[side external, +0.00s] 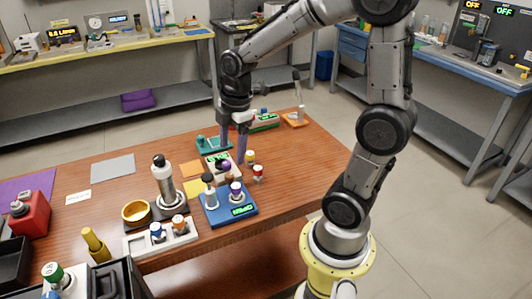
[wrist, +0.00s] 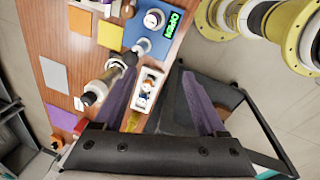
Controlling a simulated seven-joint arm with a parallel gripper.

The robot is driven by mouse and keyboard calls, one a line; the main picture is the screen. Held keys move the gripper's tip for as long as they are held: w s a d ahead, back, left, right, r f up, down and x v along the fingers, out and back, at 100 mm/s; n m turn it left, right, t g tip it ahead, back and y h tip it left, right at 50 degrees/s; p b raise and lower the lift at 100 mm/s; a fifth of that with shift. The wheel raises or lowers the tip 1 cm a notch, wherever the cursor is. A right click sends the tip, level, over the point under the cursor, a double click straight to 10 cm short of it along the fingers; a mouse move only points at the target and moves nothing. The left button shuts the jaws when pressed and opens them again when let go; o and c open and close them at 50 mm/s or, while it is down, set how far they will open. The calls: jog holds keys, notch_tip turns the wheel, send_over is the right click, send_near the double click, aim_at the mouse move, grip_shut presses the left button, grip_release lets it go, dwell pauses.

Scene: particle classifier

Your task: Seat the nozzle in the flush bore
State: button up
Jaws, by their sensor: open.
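My gripper (side external: 233,146) is open and empty, its two purple fingers pointing down over the far part of the wooden bench, behind the blue station. In the wrist view the fingers (wrist: 160,100) are wide apart, with nothing held between them. I cannot tell for certain which piece is the nozzle; a brass-yellow piece (side external: 96,244) stands near the front left. The blue station (side external: 232,217) has a lit green display, a dark-topped post and a purple-capped vial. A white block (side external: 134,246) holds a blue-capped and an orange-capped piece. No flush bore can be made out clearly.
A silver cylinder with a black top (side external: 163,178) stands by a gold ring (side external: 137,212). Loose capped vials (side external: 258,173) stand right of the white display unit. A red block (side external: 33,215) and black case (side external: 120,280) sit left. Flat grey sheet (side external: 113,166) leaves open bench around it.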

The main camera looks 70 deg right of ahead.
jog(key=s+a+r+m+t, duration=0.1)
jog(key=s+a+r+m, duration=0.2)
jog(key=s+m, duration=0.3)
jog(key=s+a+r+m+t, duration=0.2)
jog(key=s+a+r+m, duration=0.1)
jog(key=s+a+m, duration=0.2)
jog(key=shift+s+a+r+m+t+y, duration=0.2)
jog(key=shift+s+r+m+t+y, duration=0.15)
jog(key=shift+s, duration=0.5)
jog(key=shift+r, duration=0.1)
jog(key=shift+c, duration=0.4)
